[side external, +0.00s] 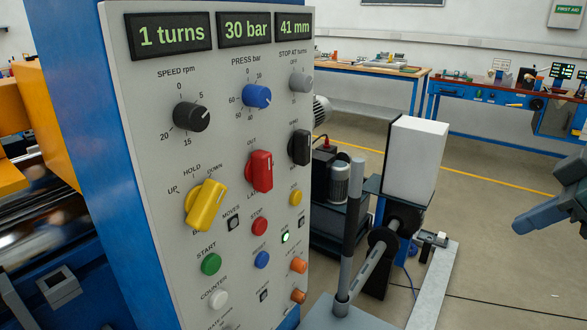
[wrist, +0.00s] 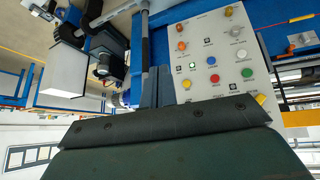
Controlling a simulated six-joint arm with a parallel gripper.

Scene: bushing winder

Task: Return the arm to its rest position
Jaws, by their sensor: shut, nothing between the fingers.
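My gripper (side external: 519,224) shows at the right edge of the side external view, its blue-grey fingers pointing left and shut with nothing between them. It hangs in free air, well apart from the control panel (side external: 225,205). In the wrist view the closed fingers (wrist: 157,75) stick up beyond a dark plate, and the panel (wrist: 215,55) appears turned, behind and to their right. The rest of my arm is mostly out of the side external view.
The panel has a black speed knob (side external: 192,117), a blue press knob (side external: 257,96), and yellow (side external: 206,206) and red (side external: 260,171) selectors. A dark upright lever (side external: 351,235) and a white box (side external: 415,160) stand right of it. Open floor lies between these and my gripper.

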